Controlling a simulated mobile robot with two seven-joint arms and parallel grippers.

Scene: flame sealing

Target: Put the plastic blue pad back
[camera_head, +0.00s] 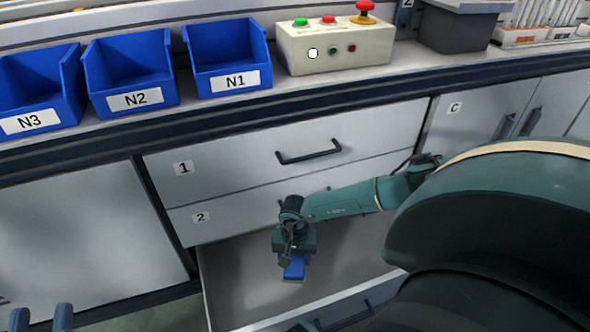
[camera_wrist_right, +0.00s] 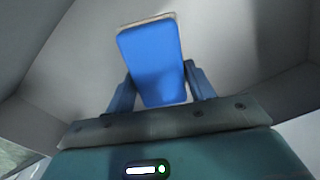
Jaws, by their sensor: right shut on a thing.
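The blue plastic pad (camera_head: 294,268) is a flat rectangle with a pale edge, inside or just above the open lower drawer (camera_head: 240,283). My right gripper (camera_head: 294,256) reaches down into the drawer from the right and is shut on the pad. In the right wrist view the pad (camera_wrist_right: 150,60) sits between the two blue fingers of the gripper (camera_wrist_right: 160,92). I cannot tell whether the pad touches the drawer floor. My left gripper (camera_head: 41,318) shows only its two fingertips at the bottom left corner, apart and with nothing between them.
Closed drawers labelled 1 (camera_head: 230,160) and 2 (camera_head: 235,213) are above the open one. On the counter stand blue bins N3 (camera_head: 30,122), N2 (camera_head: 135,100) and N1 (camera_head: 235,83), and a button box (camera_head: 300,68). My right arm covers the right side.

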